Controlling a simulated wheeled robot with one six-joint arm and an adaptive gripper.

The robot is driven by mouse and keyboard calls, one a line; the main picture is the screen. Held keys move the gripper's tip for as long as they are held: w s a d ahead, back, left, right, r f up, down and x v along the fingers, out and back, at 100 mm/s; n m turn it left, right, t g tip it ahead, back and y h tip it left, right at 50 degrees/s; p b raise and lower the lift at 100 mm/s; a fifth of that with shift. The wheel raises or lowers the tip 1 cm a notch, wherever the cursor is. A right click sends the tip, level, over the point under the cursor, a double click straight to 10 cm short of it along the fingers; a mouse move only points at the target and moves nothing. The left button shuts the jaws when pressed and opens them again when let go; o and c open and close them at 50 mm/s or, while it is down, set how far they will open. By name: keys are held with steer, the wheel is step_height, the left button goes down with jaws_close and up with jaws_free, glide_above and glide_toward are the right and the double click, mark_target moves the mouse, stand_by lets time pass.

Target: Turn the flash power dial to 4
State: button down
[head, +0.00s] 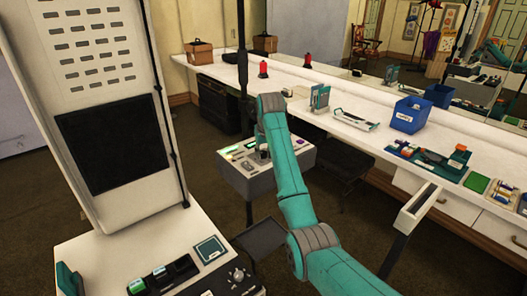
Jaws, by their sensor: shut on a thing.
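A grey control box (258,185) on a stand is in the middle of the head view, with lit green buttons and small controls on its sloped top. My teal arm reaches over it from the lower right. My gripper (262,156) is small and dark, down at the right part of the box's top, and mostly hidden by my wrist. It is shut on what seems to be the flash power dial. The dial itself, its pointer and its numbers are hidden or too small to read.
A long white counter (340,118) runs behind, with a blue bin (410,115), a red lamp-like item (263,69) and colored trays. A tall white booth panel (100,95) stands left. A near console (185,265) has dark slots and a knob. A mirror lines the back.

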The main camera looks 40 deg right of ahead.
mark_target(264, 152)
steer(key=n+y, duration=0.1)
steer(key=n, duration=0.1)
steer(key=n+y, duration=0.1)
steer(key=n, duration=0.2)
steer(key=shift+d+t, duration=0.15)
steer(key=shift+t, duration=0.15)
steer(key=n+y, duration=0.1)
steer(key=n, duration=0.2)
steer(key=n+y, duration=0.1)
steer(key=n, duration=0.2)
steer(key=shift+d, duration=0.1)
steer(key=n+g+y, duration=0.1)
steer(key=n, duration=0.1)
steer(key=n+g, duration=0.1)
steer(key=n, duration=0.2)
steer(key=shift+w+y, duration=0.15)
steer(key=shift+y, duration=0.25)
steer(key=n+g, duration=0.1)
steer(key=n, duration=0.3)
steer(key=shift+g, duration=0.3)
steer(key=shift+d+n+g, duration=0.1)
steer(key=shift+n+g, duration=0.2)
steer(key=shift+n, duration=0.6)
steer(key=c, duration=0.8)
jaws_free()
steer(key=shift+c, duration=0.2)
steer(key=shift+w, duration=0.1)
step_height(264, 152, up, 10)
steer(key=shift+y, duration=0.3)
